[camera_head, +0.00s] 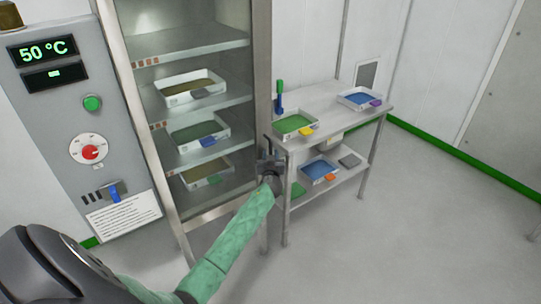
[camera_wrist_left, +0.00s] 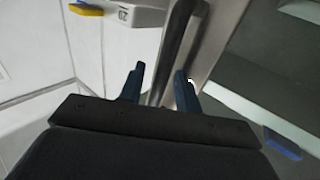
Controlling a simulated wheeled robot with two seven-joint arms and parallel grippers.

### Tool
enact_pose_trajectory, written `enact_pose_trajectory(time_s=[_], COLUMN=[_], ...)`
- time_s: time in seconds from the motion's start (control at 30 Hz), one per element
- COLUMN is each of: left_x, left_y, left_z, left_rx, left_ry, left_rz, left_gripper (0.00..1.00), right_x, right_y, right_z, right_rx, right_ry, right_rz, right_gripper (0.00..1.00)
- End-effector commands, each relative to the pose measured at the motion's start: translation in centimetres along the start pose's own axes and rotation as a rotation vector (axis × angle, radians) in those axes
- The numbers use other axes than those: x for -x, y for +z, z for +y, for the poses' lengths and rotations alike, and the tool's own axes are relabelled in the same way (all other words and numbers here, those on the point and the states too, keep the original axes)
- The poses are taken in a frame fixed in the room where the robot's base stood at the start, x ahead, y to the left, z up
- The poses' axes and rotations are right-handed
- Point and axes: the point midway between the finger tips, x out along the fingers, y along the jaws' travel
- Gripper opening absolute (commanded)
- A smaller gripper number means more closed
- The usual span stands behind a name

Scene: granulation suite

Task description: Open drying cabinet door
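The drying cabinet (camera_head: 190,100) stands at the left, its shelves and trays showing behind the tall steel-framed door (camera_head: 262,70). The door looks shut or nearly so. My left gripper (camera_head: 270,160) is at the right side of the door frame, about mid-height. In the left wrist view, a dark vertical bar handle (camera_wrist_left: 178,40) runs between the two fingers of this gripper (camera_wrist_left: 160,88). The fingers stand apart on either side of the handle; I cannot tell whether they touch it. My right gripper is not in view.
A steel table (camera_head: 340,108) stands close right of the gripper, holding a green-filled tray (camera_head: 294,124) and a blue-filled tray (camera_head: 360,98), with more on its lower shelf. A control panel (camera_head: 75,110) reading 50 °C is left of the door. The floor in front is clear.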

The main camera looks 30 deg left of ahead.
Motion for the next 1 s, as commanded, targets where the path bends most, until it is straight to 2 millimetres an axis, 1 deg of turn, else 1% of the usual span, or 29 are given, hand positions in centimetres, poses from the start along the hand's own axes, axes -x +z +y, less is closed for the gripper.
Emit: enact_pose_trajectory(time_s=[0.03,0.07,0.2,0.23,0.5,0.67,0.77,0.87,1.0], left_x=[0.0,0.0,0.0,0.0,0.2,1.4,2.9,4.9,8.6], left_y=[0.0,0.0,0.0,0.0,0.0,0.1,0.1,0.1,0.1], left_z=[0.0,0.0,0.0,0.0,0.1,0.7,1.3,2.2,3.5], left_rx=[0.0,0.0,0.0,0.0,0.0,0.001,0.0,0.0,0.001], left_ry=[0.0,0.0,0.0,0.0,0.004,0.032,0.065,0.111,0.194], left_rz=[0.0,0.0,0.0,0.0,0.0,-0.001,-0.002,-0.002,-0.003], left_gripper=[0.33,0.31,0.04,0.0,0.0,0.0,0.0,0.0,0.0], right_x=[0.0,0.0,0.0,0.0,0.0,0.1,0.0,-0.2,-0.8], right_y=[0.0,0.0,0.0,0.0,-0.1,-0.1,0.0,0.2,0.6], right_z=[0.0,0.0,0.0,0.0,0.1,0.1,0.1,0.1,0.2], right_rx=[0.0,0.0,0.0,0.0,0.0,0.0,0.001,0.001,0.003], right_ry=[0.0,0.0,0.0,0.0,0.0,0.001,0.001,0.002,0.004], right_rz=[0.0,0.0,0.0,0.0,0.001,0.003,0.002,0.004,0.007], right_gripper=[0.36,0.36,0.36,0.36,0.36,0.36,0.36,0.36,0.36])
